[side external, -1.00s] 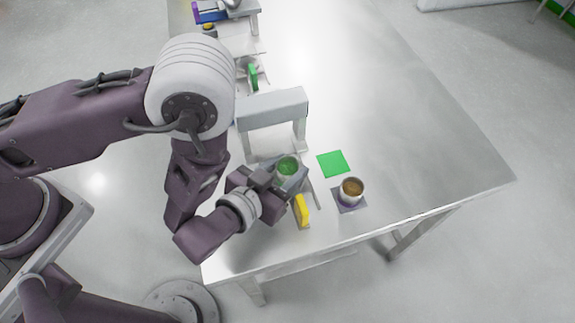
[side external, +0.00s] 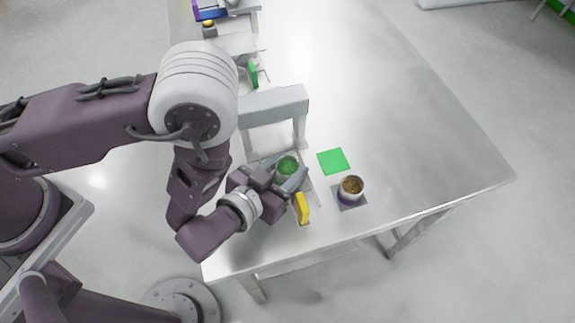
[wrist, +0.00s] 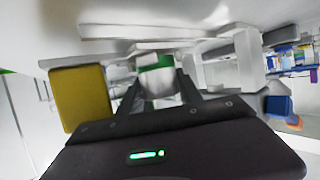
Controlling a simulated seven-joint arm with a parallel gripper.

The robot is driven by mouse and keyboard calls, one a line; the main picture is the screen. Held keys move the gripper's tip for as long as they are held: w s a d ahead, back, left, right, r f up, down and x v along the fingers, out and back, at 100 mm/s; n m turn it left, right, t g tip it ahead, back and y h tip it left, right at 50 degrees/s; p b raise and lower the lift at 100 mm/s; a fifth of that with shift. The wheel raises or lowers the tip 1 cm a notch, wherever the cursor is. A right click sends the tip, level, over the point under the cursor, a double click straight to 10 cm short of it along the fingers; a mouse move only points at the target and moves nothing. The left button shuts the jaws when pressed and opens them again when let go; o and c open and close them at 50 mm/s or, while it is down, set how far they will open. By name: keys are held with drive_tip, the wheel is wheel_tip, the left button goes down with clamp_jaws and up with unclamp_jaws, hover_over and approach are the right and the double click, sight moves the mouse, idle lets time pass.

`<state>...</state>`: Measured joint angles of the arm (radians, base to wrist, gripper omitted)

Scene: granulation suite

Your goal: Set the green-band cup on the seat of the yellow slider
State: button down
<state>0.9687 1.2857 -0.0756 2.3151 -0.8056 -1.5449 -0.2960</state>
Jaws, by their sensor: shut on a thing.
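The green-band cup (side external: 287,165) is held between the fingers of my gripper (side external: 283,174), which is shut on it. In the wrist view the white cup with its green band (wrist: 157,78) sits between the two fingers. The side view shows green inside the cup. The yellow slider's upright yellow part (side external: 302,208) stands just in front of the gripper, and shows as a large yellow block (wrist: 82,98) at the left of the wrist view. The slider's seat is mostly hidden by my gripper; I cannot tell whether the cup touches it.
A grey arch (side external: 273,105) stands behind the cup. A green square (side external: 333,161) lies flat to the right. Another cup (side external: 351,189) with brown contents stands on a dark pad (side external: 346,207). Equipment crowds the table's far left end; the table's right side is clear.

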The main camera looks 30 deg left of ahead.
sight(281, 174)
drive_tip(key=c, duration=0.7)
unclamp_jaws()
drive_tip(key=v, duration=0.7)
